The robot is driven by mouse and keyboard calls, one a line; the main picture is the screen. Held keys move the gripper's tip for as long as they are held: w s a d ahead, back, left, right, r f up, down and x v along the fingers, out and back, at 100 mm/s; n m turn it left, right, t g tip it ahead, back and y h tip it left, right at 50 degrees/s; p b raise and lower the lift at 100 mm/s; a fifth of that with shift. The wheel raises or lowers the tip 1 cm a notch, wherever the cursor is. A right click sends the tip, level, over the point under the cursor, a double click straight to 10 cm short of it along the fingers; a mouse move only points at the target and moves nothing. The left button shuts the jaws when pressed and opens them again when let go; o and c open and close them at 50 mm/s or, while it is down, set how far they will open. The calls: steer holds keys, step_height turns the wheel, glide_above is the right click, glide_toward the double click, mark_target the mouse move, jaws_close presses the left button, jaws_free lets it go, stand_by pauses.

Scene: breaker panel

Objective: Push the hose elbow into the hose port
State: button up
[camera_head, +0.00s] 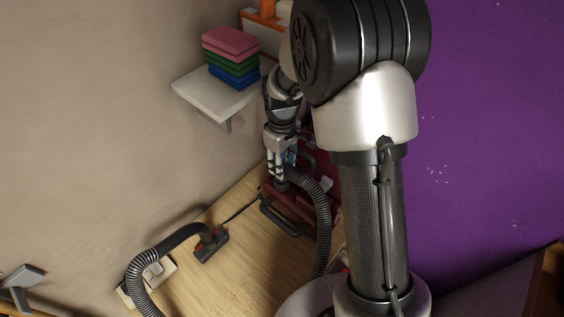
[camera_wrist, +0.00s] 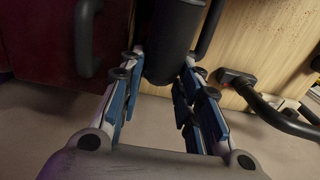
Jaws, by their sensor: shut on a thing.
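My gripper (camera_head: 279,164) points down over the dark red vacuum body (camera_head: 283,197) in the head view. It is shut on the black hose elbow (camera_head: 293,174), from which a ribbed grey hose (camera_head: 323,205) curves right and down. In the wrist view the elbow (camera_wrist: 174,45) is a dark cylinder between the blue-padded fingers of my gripper (camera_wrist: 162,72). The red vacuum body (camera_wrist: 38,45) with a black handle (camera_wrist: 86,40) is at the left there. I cannot make out the hose port, or whether the elbow touches it.
The black floor nozzle (camera_head: 210,246) lies on the wooden surface (camera_head: 235,270), joined to the hose's curved end. A pale shelf (camera_head: 205,99) with stacked pink, green and blue cloths (camera_head: 231,58) juts from the wall beside my arm. A purple wall (camera_head: 490,120) is at the right.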

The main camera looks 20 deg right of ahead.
steer(key=shift+f+b, duration=0.45)
steer(key=shift+f, duration=0.3)
steer(key=o, duration=1.2)
steer(key=shift+r, duration=0.1)
steer(key=shift+r+p, duration=3)
steer(key=shift+r, duration=0.95)
